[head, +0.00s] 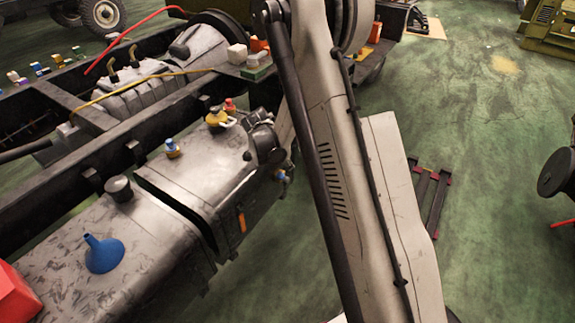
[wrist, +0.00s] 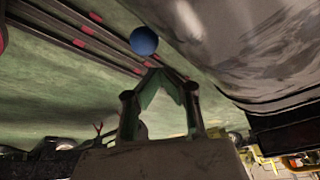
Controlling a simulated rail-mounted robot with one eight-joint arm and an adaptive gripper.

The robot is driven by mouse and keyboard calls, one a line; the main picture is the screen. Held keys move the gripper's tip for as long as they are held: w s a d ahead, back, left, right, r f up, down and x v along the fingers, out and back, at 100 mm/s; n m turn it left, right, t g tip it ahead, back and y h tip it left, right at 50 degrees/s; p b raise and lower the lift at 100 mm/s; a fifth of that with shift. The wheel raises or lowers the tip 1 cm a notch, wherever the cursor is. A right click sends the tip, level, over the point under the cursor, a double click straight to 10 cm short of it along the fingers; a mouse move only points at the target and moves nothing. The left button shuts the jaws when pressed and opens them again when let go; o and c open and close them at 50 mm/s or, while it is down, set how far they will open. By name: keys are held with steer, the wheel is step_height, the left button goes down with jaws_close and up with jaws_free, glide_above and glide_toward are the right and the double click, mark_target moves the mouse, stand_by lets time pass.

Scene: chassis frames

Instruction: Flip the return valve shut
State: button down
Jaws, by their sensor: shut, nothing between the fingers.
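A round blue knob (wrist: 144,41) shows in the wrist view just beyond my gripper's fingertips, beside the curved metal tank (wrist: 230,45). My gripper (wrist: 157,72) has its fingertips together and is empty, a little short of the knob. In the head view a small blue part (head: 281,176) shows at the tank's right end, just below my dark gripper (head: 268,150). On top of the tank are a yellow fitting (head: 216,117), a red fitting (head: 229,104) and a blue-and-yellow fitting (head: 172,148). I cannot tell which one is the return valve; no label is readable.
A blue funnel (head: 104,254) stands on the nearer tank (head: 150,255). The dark chassis rail (head: 60,215) runs behind the tanks. My arm hides part of the right side. A dark rack with red ends (head: 430,195) lies on the green floor, which is mostly open there.

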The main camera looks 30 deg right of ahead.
steer(key=shift+r, duration=0.15)
steer(key=shift+r+p, duration=0.3)
steer(key=shift+r, duration=0.35)
steer(key=shift+d+r, duration=0.1)
steer(key=s+a+r+p, duration=0.3)
steer(key=a+r, duration=0.3)
steer(key=shift+s+r, duration=0.25)
steer(key=shift+s, duration=0.05)
steer(key=shift+r, duration=0.1)
stand_by(0.4)
